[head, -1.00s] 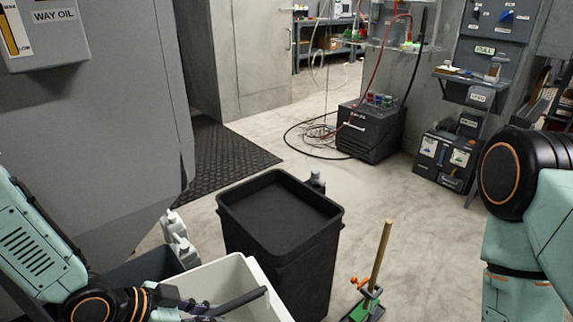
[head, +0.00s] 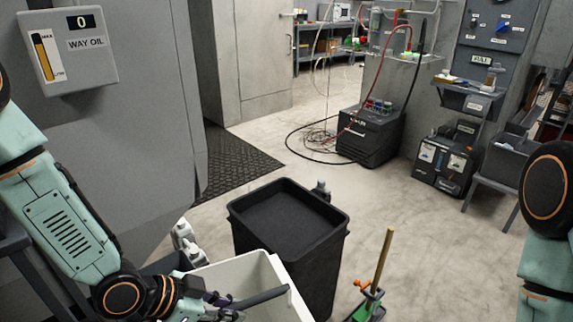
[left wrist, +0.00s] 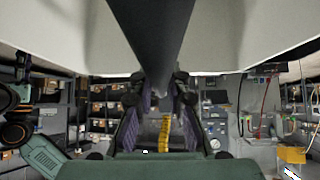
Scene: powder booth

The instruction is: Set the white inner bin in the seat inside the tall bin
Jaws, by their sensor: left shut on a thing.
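The tall bin (head: 310,252) is black and stands upright on the floor at lower centre in the head view. Its open top shows a dark, empty surface a little below the rim. The white inner bin (head: 236,274) is in front of it and to its left, cut off by the bottom edge and partly covering the tall bin. My left gripper (head: 226,310) is shut on the dark handle bar (head: 262,297) across the white bin. The left wrist view shows the bar (left wrist: 160,35) between the fingers and the white wall (left wrist: 235,40) above. My right gripper is out of view.
A grey cabinet (head: 110,140) with a WAY OIL gauge fills the left. Open floor (head: 400,215) lies behind right; hoses lie farther back.

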